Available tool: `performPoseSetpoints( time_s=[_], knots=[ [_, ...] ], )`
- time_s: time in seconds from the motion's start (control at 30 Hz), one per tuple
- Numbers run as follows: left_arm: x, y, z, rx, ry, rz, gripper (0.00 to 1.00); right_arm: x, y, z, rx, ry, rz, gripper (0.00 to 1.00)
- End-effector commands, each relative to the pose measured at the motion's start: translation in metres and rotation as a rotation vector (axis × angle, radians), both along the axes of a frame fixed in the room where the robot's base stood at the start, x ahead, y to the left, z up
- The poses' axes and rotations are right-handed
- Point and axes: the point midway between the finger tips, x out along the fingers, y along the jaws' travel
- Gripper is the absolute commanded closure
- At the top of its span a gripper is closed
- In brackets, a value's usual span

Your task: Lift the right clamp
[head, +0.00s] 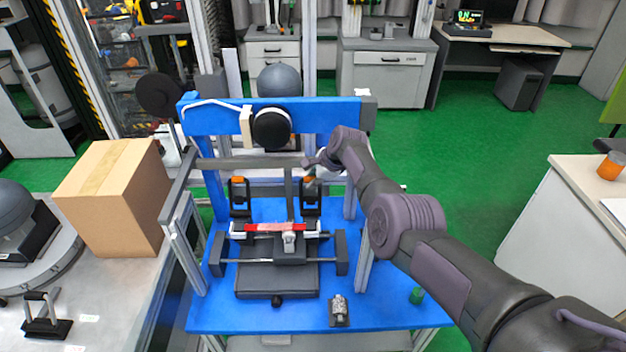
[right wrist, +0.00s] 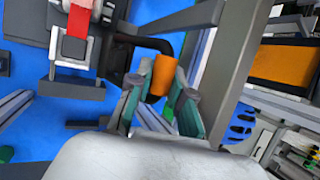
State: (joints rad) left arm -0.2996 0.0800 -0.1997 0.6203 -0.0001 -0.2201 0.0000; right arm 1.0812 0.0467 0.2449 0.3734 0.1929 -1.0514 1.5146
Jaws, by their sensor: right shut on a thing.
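The right clamp (head: 311,197) is black with an orange handle tip and stands on the blue drop tower's base, right of the dark vertical bar. The left clamp (head: 239,197), black and orange too, stands on the other side. My right gripper (head: 311,170) reaches down to the top of the right clamp from the right. In the right wrist view, the green-padded fingers of my right gripper (right wrist: 158,90) are shut on the clamp's orange handle (right wrist: 162,74), at the end of a black bent lever. My left gripper is not in view.
A cardboard box (head: 115,195) stands at left. A small metal part (head: 339,309) and a green cylinder (head: 416,295) lie on the blue base's front right.

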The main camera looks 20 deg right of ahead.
Motion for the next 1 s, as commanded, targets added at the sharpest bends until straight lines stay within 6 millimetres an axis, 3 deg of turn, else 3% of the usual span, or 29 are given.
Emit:
performPoseSetpoints(
  time_s=[0.17, 0.2, 0.33, 1.0],
  knots=[
    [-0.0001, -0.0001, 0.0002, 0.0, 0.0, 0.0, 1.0, 0.0021, -0.0015, 0.0033, -0.001, -0.008, -0.002, 1.0],
    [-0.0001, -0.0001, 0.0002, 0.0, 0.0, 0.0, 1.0, 0.002, -0.0015, 0.0032, -0.001, -0.008, -0.002, 0.73],
    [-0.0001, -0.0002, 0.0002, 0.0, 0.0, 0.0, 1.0, 0.0017, -0.0012, 0.0027, -0.001, -0.006, -0.002, 0.54],
    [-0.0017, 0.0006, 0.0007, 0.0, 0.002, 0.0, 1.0, 0.0033, -0.0017, 0.0066, -0.002, -0.012, -0.004, 0.54]
  ],
)
